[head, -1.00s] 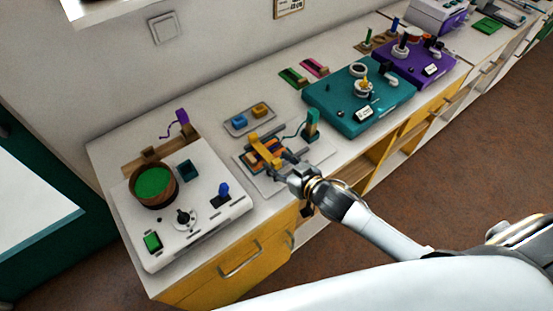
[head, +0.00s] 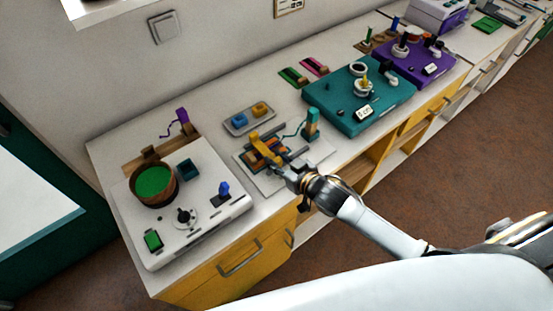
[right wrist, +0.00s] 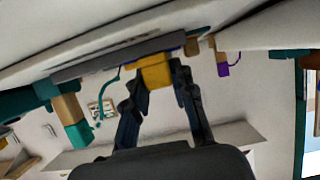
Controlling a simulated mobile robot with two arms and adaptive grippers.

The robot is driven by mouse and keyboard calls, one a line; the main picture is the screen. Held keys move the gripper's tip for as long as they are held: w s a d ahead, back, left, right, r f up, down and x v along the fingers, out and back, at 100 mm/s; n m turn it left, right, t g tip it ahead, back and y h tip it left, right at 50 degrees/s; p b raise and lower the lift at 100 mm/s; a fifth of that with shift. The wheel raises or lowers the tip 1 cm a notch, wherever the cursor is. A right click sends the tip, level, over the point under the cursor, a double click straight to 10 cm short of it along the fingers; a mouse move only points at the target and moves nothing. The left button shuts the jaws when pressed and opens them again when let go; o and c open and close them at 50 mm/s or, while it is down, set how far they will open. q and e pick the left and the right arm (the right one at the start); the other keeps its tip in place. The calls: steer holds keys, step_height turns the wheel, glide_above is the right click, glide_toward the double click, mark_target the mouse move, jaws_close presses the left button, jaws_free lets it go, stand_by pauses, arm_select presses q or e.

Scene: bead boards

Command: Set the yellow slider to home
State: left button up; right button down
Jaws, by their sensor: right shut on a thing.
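The yellow slider (head: 262,151) is on a white board (head: 256,182) with orange and dark strips, on the counter left of the teal box. My right gripper (head: 281,160) reaches it from the front right, with its fingers at the slider. In the right wrist view the yellow slider (right wrist: 155,71) sits between the two dark fingers (right wrist: 160,82), which are closed on it. A grey bar (right wrist: 115,58) runs across beside the slider there. The fingers and the slider hide part of the strips in the head view. My left gripper is in neither view.
A teal upright piece (head: 312,122) with a cord stands just right of the slider. Behind is a grey tray (head: 233,127) with blue and yellow blocks. A white console (head: 197,243) with a green-filled bowl (head: 155,184) stands left; a teal box (head: 345,120) stands right.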

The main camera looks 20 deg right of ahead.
mark_target(302, 151)
steer(key=w+d, duration=0.1)
steer(key=d, duration=0.2)
steer(key=w+d, duration=0.1)
steer(key=d, duration=0.1)
steer(key=w+d, duration=0.1)
steer(key=d, duration=0.2)
steer(key=shift+d+f, duration=0.1)
steer(key=shift+d, duration=0.25)
steer(key=shift+w+d, duration=0.15)
steer(key=shift+d, duration=0.1)
steer(key=c, duration=1.1)
jaws_free()
steer(key=shift+d, duration=0.1)
